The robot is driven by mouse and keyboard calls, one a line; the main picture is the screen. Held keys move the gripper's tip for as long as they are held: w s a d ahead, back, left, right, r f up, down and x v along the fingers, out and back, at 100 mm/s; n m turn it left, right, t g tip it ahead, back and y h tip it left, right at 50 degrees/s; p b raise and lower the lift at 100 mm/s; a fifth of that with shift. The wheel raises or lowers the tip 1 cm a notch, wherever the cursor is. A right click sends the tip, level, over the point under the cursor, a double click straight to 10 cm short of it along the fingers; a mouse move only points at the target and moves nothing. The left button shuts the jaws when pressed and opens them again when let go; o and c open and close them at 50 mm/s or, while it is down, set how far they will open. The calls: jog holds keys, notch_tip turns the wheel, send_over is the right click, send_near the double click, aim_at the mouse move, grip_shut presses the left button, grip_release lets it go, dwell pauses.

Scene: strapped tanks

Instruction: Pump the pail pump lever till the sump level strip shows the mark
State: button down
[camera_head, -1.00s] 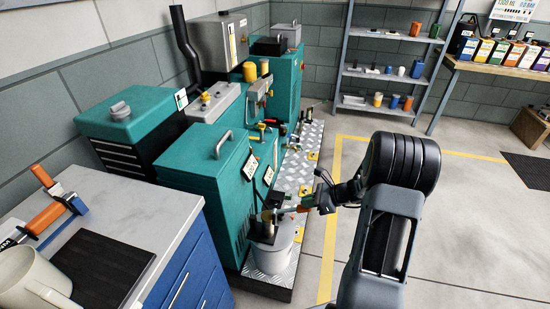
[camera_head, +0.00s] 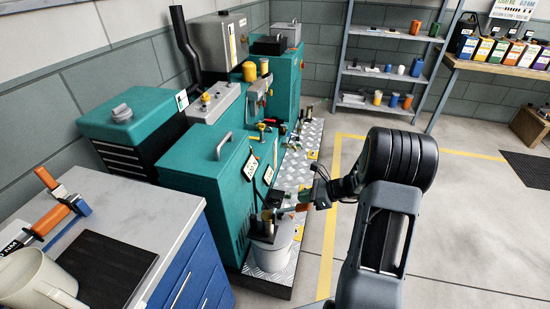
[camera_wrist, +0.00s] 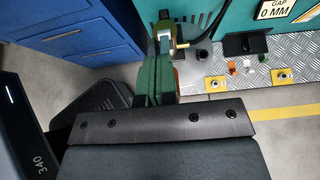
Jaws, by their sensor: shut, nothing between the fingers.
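The pail (camera_head: 270,252) is a light grey bucket on the tread plate at the front of the teal machine, with the dark pump body (camera_head: 262,226) on its top. My gripper (camera_head: 284,210) reaches in from the right at the pump top. Its green fingers are shut with nothing between them; they also show in the wrist view (camera_wrist: 160,72), close to the pump's metal and brass top (camera_wrist: 166,28). An orange part (camera_wrist: 177,80) shows beside the fingers, perhaps the lever; whether they touch is unclear. I cannot make out the sump level strip or its mark.
The teal cabinet (camera_head: 205,170) stands close behind the pail. A GAP 0 MM plate (camera_wrist: 275,10) shows on teal in the wrist view. A blue drawer bench (camera_head: 185,275) is at left. The floor (camera_head: 470,230) right of the yellow line is clear.

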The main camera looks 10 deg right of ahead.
jog(key=p+v, duration=0.4)
jog(key=v, duration=0.3)
dwell(0.3)
jog(key=shift+w+r, duration=0.1)
dwell(0.6)
jog(key=s+a+r+n+g+h+p, duration=0.25)
jog(key=s+n+g+h, duration=0.2)
jog(key=s+n, duration=0.5)
jog(key=s+a+r+n+h+p, duration=0.1)
jog(key=a+r+n+p, duration=0.1)
jog(key=r, duration=0.5)
jog(key=s+a+r+n+t+h+p, duration=0.1)
jog(key=s+a+r+n+h+p, duration=0.1)
jog(key=a+r+n, duration=0.3)
jog(key=s+a+r+n+t+h+p, duration=0.1)
jog(key=s+a+r+n+h+p, duration=0.1)
jog(key=r+n, duration=0.5)
notch_tip(320, 180, up, 2)
jog(key=shift+a+r, duration=0.15)
jog(key=shift+a, duration=0.55)
jog(key=shift+a+n, duration=0.1)
jog(key=shift+n, duration=0.15)
